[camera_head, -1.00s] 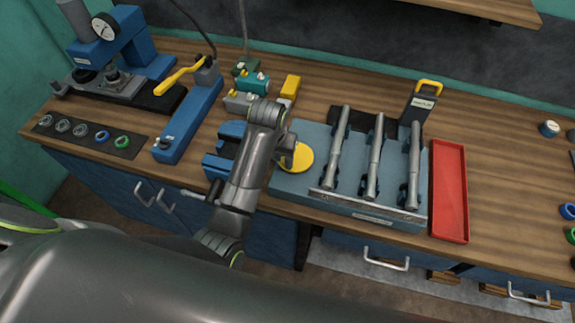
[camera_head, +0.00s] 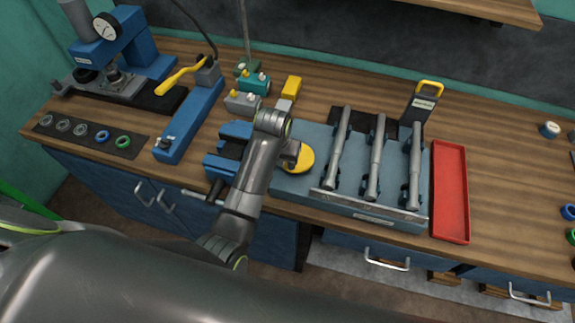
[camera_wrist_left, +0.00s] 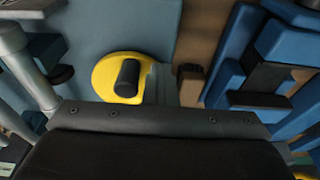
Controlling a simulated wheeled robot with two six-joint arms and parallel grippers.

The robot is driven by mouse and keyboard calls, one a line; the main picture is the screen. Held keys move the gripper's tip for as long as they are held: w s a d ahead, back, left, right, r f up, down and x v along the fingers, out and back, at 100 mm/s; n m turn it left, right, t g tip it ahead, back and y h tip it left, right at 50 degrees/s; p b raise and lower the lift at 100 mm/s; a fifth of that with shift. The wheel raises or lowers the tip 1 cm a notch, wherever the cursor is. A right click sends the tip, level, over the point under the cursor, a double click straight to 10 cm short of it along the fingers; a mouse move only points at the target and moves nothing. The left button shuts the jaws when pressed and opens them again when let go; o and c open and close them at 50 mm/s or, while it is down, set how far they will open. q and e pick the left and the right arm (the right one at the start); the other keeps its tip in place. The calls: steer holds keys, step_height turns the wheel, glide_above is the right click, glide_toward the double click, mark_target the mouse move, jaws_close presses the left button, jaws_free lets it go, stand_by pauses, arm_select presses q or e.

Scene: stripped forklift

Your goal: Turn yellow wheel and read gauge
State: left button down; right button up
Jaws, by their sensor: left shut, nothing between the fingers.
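The yellow wheel (camera_head: 303,158) lies at the left end of the blue-grey fixture, partly hidden by my left arm. In the left wrist view the yellow wheel (camera_wrist_left: 105,72) shows from above, with a dark knob standing on it. My left gripper (camera_head: 291,157) is over the wheel's left part. It is shut and empty; whether it touches the wheel cannot be told. A round white gauge (camera_head: 106,27) is on the blue press at the back left; its reading is too small to tell. My right gripper is not in view.
The blue-grey fixture (camera_head: 290,187) carries several metal cylinders. A red tray (camera_head: 449,205) lies to its right. A blue vise (camera_head: 222,165) is left of my arm, and a blue tool with a yellow lever (camera_head: 180,77) is farther left. The right bench top has free room.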

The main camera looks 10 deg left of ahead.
arm_select(q)
steer(key=shift+d, duration=1.2)
